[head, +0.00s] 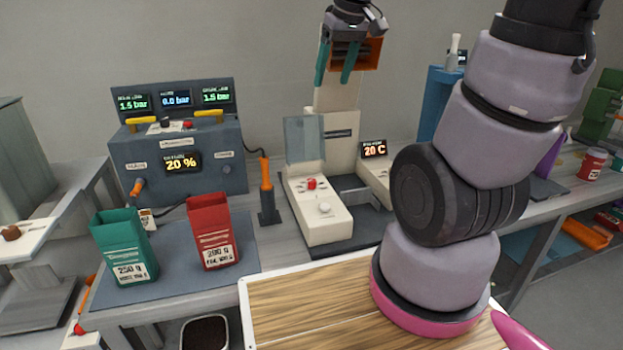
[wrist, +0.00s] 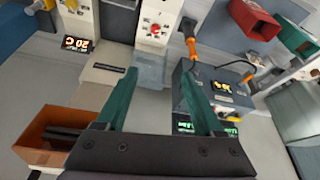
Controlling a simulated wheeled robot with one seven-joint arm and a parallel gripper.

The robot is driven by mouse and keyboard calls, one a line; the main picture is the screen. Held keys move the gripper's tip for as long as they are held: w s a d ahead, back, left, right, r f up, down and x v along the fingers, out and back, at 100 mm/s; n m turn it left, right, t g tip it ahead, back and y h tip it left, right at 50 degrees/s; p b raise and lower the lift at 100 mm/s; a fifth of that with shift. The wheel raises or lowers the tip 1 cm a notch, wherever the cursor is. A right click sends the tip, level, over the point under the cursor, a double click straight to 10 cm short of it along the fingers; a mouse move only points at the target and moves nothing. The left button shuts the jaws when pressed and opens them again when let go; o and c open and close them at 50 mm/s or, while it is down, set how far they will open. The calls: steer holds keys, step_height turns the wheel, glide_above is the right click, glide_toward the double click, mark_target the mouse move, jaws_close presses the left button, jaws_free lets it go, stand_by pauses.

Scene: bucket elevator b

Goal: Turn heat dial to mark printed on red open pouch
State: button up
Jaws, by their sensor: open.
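The red open pouch (head: 213,232) stands upright on a dark mat. Its white label carries small print; the mark on it is too small to read surely. The pouch also shows at the top of the wrist view (wrist: 255,18). A pale machine (head: 318,225) stands right of it, with a red knob (head: 311,184) and a round pale dial (head: 324,208), which looks like the heat dial. Its pointer setting is too small to read. A display (head: 374,149) reads 20 C. My gripper (head: 337,76) is open and empty, with teal fingers, above and behind the machine, apart from the dial.
A green pouch (head: 124,247) stands left of the red one. A grey pressure console (head: 180,150) stands behind them, with an orange-handled tool (head: 266,190) beside it. An orange box (head: 371,54) is behind my gripper. My arm fills the right side.

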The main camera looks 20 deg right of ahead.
steer(key=w+f+n+g, duration=0.2)
steer(key=w+f+n, duration=0.3)
steer(key=w+f, duration=0.3)
steer(key=n+g+h, duration=0.1)
steer(key=n+g, duration=0.1)
steer(key=n, duration=0.4)
glide_above(311, 180)
step_height(311, 180, down, 14)
step_height(311, 180, down, 10)
steer(key=shift+f, duration=0.25)
jaws_close()
